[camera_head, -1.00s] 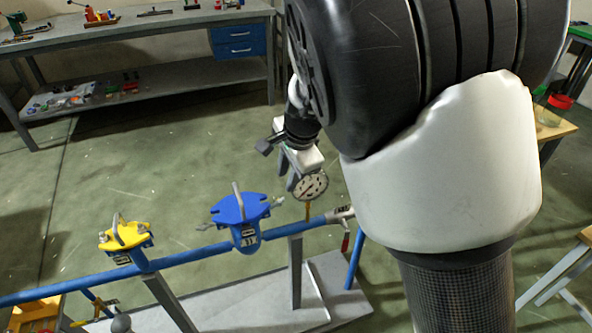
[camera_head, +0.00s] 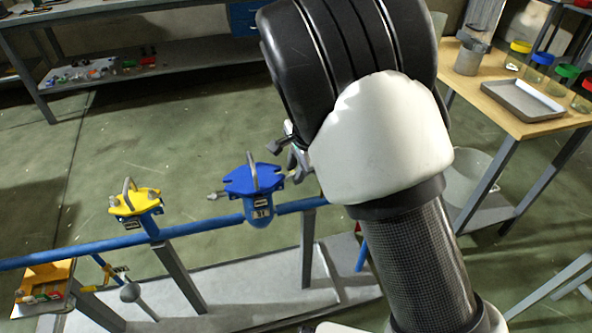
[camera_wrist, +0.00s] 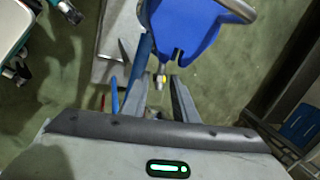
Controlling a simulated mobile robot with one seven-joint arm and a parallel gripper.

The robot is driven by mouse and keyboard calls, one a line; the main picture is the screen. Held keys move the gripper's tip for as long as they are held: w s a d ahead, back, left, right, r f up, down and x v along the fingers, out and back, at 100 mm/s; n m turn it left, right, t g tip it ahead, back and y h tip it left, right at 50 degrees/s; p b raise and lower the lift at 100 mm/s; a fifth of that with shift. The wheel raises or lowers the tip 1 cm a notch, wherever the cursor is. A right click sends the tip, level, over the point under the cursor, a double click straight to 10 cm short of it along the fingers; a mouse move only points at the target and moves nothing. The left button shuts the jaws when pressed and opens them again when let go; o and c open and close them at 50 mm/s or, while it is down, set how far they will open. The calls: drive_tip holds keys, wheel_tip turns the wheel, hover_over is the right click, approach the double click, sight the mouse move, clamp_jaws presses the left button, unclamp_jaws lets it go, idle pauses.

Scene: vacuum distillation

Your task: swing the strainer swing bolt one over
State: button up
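The blue strainer (camera_head: 258,206) sits on a blue pipe, its slotted blue lid (camera_head: 252,180) topped by a grey handle. One swing bolt (camera_head: 214,196) sticks out at the lid's left. Another swing bolt (camera_head: 291,175) shows at its right, partly hidden by my arm and gripper (camera_head: 298,160). In the wrist view, the lid (camera_wrist: 185,28) is at the top with an empty slot facing me. My gripper (camera_wrist: 157,84) is open, its fingers on either side of the small metal bolt tip (camera_wrist: 161,78); I cannot tell whether they touch it.
A yellow-lidded fitting (camera_head: 135,202) stands on the same pipe (camera_head: 190,228) to the left. A wooden table (camera_head: 495,112) with a grey tray (camera_head: 520,101) and jars is at the right. A workbench (camera_head: 120,22) is at the back. Open floor lies between.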

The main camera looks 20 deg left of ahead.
clamp_jaws()
drive_tip(key=r+h+p, duration=0.1)
drive_tip(key=p, duration=0.3)
drive_tip(key=shift+s+a+r, duration=0.1)
drive_tip(key=shift+s+a, duration=0.05)
drive_tip(key=shift+s, duration=0.05)
drive_tip(key=p, duration=0.3)
drive_tip(key=t+h+p, duration=0.1)
drive_tip(key=p, duration=0.2)
drive_tip(key=shift+s+a+r+n+h+p, duration=0.25)
drive_tip(key=shift+a+r+n+h+p, duration=0.05)
drive_tip(key=shift+a+p, duration=0.1)
drive_tip(key=p, duration=0.1)
drive_tip(key=t+h+p, duration=0.1)
drive_tip(key=p, duration=0.1)
drive_tip(key=shift+s+a+f, duration=0.15)
drive_tip(key=shift+a, duration=0.15)
unclamp_jaws()
